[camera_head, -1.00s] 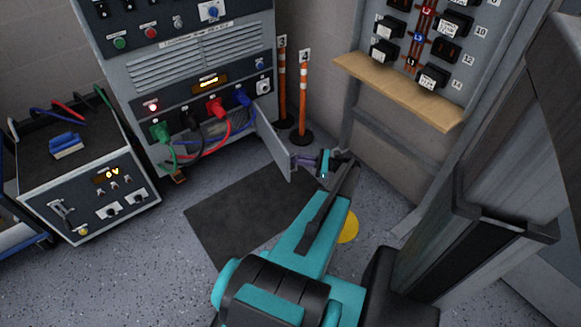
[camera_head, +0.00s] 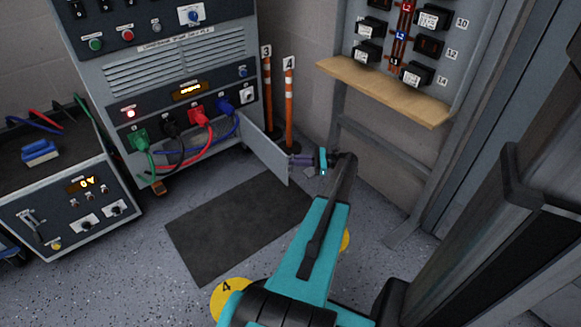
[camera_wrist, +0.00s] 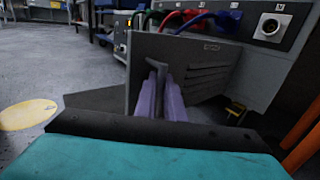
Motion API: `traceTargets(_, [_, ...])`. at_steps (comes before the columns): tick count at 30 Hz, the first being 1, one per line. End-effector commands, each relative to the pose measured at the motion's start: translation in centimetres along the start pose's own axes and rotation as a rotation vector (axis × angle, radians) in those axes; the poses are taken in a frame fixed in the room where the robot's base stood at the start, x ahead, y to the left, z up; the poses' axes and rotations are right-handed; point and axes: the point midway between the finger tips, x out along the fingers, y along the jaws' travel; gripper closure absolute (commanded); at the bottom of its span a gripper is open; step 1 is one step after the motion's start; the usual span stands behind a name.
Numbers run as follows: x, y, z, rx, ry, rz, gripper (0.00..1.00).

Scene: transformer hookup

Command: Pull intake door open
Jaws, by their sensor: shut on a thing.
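The intake door (camera_head: 263,147) is a grey panel hinged at the lower right of the grey cabinet (camera_head: 155,72). It stands swung out from the cabinet front. My gripper (camera_head: 301,161) is at the door's free edge and shut on it. In the wrist view the door (camera_wrist: 200,68) fills the middle, with slots on its face. The purple fingers of my gripper (camera_wrist: 160,97) close on a thin upright part at the door's edge. The exact grip point is partly hidden by the fingers.
Orange posts (camera_head: 289,105) stand just behind the door. A wooden shelf (camera_head: 385,90) juts out at the right. Green, black, red and blue plugs (camera_head: 200,116) sit in the cabinet front. A dark mat (camera_head: 235,225) lies on clear floor before the door.

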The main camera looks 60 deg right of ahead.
Motion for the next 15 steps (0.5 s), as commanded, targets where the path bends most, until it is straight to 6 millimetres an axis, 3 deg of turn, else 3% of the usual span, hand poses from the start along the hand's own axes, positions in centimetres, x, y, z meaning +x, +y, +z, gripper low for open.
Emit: traceTargets(15, [1.1, 0.4, 0.0, 0.002, 0.0, 0.031, 1.0])
